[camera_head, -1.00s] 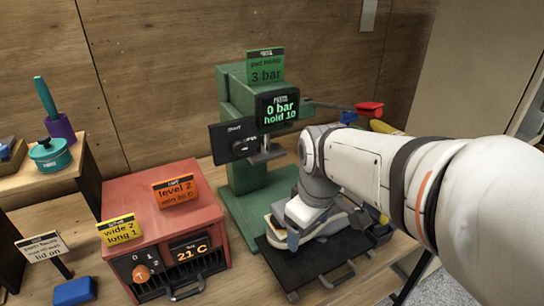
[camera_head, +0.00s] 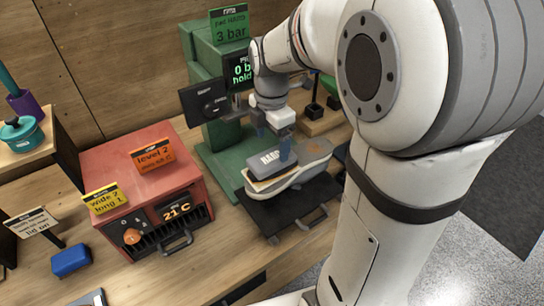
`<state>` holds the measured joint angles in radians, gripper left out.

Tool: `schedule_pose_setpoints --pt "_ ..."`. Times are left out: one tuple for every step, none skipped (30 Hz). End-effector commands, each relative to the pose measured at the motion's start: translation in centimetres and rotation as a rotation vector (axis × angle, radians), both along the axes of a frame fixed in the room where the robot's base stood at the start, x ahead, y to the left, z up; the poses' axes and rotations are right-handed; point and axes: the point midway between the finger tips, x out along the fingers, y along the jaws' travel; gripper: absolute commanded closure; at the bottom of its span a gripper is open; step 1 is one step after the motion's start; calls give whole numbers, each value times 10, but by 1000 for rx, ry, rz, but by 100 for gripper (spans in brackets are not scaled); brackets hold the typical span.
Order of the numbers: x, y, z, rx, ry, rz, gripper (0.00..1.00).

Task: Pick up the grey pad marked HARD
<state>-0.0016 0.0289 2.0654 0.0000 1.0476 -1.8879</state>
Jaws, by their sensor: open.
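The grey pad marked HARD (camera_head: 264,165) lies on top of a sneaker (camera_head: 305,180), with a tan layer showing under its front edge. The sneaker rests on a black tray (camera_head: 275,217) with handles in front of the green press. My gripper (camera_head: 274,144) points down over the pad with its bluish fingers apart. One finger overlaps the pad's right part in the picture. I cannot tell whether it touches the pad. Nothing shows between the fingers.
The green press (camera_head: 222,150) stands right behind the tray. A red heater box (camera_head: 140,185) with a 21 C display stands to the left. A blue block (camera_head: 71,261) lies at the front left. My own arm hides much of the right side.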

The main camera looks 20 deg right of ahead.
Motion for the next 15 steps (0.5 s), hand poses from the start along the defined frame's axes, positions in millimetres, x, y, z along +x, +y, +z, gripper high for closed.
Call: schedule_pose_setpoints --pt "-2 -1 -6 0 4 -1 18" --pt "-4 -2 -11 0 5 -1 18" --pt "-5 -2 -17 0 4 -1 18" --pt "-6 -3 -22 0 4 -2 18" --pt "-5 -3 -27 0 4 -1 18" --pt "-5 -2 -32 0 4 -1 18" --pt "-5 -2 -36 0 3 -2 18" --pt "-5 -2 -38 0 3 -2 18" --pt "-5 -2 -41 -1 2 -2 18" --pt "-5 -2 -42 0 1 -2 18" --pt "-5 -2 -43 0 0 -2 18" --pt "-5 -2 -44 0 0 -2 18" --pt "-5 -2 -44 0 0 -2 18" --pt "-5 -3 -44 0 -1 -3 18" --pt "-5 -3 -43 0 -1 -3 18"
